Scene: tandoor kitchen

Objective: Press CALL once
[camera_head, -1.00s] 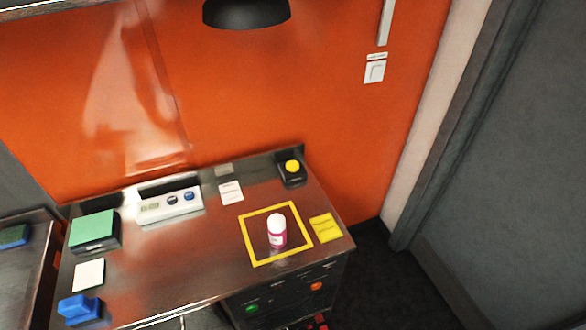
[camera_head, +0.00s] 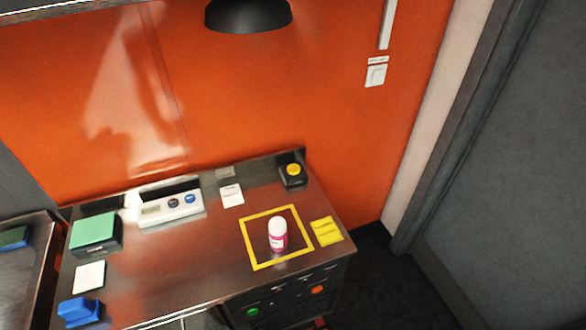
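No lettering reading CALL is legible, so I cannot tell which control bears that name. A yellow round button on a black box (camera_head: 293,171) stands at the back right corner of the steel counter (camera_head: 200,270). A white wall switch (camera_head: 376,75) with a small label above it is on the orange wall. A green button (camera_head: 252,312) and an orange button (camera_head: 317,290) are on the counter's front panel. Neither gripper is in view.
A white-capped pink bottle (camera_head: 278,234) stands inside a yellow square outline (camera_head: 258,265). A yellow note (camera_head: 326,231), a green-topped block (camera_head: 94,231), a blue object (camera_head: 79,310) and white cards lie around. A dark lamp (camera_head: 247,14) hangs above. The counter's middle is clear.

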